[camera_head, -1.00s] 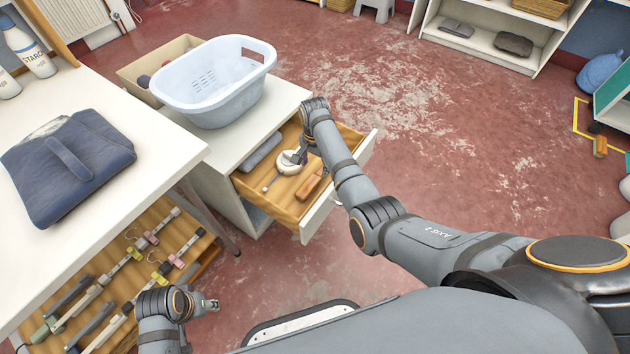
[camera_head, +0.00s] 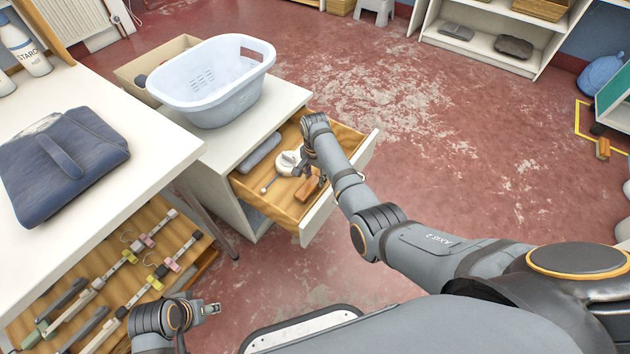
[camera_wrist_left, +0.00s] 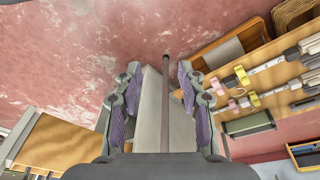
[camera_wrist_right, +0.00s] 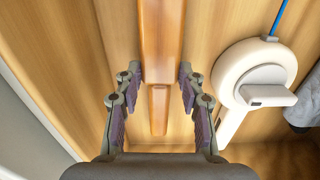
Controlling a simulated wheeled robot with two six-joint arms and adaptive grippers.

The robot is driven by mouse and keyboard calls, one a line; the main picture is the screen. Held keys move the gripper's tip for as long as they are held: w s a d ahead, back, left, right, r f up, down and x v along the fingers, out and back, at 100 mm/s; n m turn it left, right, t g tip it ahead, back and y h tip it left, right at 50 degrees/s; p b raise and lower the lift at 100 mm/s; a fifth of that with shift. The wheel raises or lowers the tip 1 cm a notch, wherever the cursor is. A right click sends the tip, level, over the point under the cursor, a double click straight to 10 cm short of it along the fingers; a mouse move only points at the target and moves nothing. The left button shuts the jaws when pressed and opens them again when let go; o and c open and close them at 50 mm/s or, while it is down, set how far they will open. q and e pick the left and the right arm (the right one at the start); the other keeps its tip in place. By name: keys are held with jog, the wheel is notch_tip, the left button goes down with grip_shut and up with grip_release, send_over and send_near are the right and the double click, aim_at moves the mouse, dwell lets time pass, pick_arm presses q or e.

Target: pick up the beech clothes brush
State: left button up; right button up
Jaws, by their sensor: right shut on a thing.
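The beech clothes brush (camera_head: 307,188) lies in the open drawer near its front right. In the right wrist view the brush (camera_wrist_right: 162,45) runs lengthwise between the fingertips, its narrower end toward the palm. My right gripper (camera_head: 319,176) reaches down into the drawer. In its wrist view my right gripper (camera_wrist_right: 160,76) is shut on the brush, with a fingertip against each side. The brush appears still low at the drawer floor. My left gripper (camera_head: 212,309) is away at the lower left, and its wrist view shows my left gripper (camera_wrist_left: 157,75) open and empty.
In the drawer (camera_head: 345,160), a white round tool (camera_head: 288,162) lies beside the brush and a grey item (camera_head: 259,153) lies farther left. The drawer front and sides are close to my right arm. A laundry basket (camera_head: 235,105) stands on the cabinet top. Open floor lies right.

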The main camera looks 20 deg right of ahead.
aim_at(315, 178)
jog(key=shift+c, duration=1.2)
pick_arm(q)
jog(key=shift+r, duration=0.1)
pick_arm(e)
jog(key=shift+r, duration=0.1)
jog(key=shift+r+p, duration=0.3)
jog(key=shift+r, duration=0.05)
notch_tip(315, 178, up, 5)
jog(key=shift+r+p, duration=0.1)
jog(key=shift+p, duration=1.1)
notch_tip(315, 178, up, 4)
jog(key=shift+p, duration=0.6)
jog(key=o, duration=0.6)
pick_arm(q)
jog(key=shift+g+y, duration=0.4)
jog(key=shift+g, duration=0.1)
jog(key=shift+a+f, duration=0.4)
jog(key=shift+f, duration=0.45)
jog(key=shift+a+f, duration=0.35)
jog(key=shift+f, duration=0.45)
jog(key=shift+a+f, duration=0.4)
jog(key=shift+f, duration=0.45)
pick_arm(e)
jog(key=c, duration=0.4)
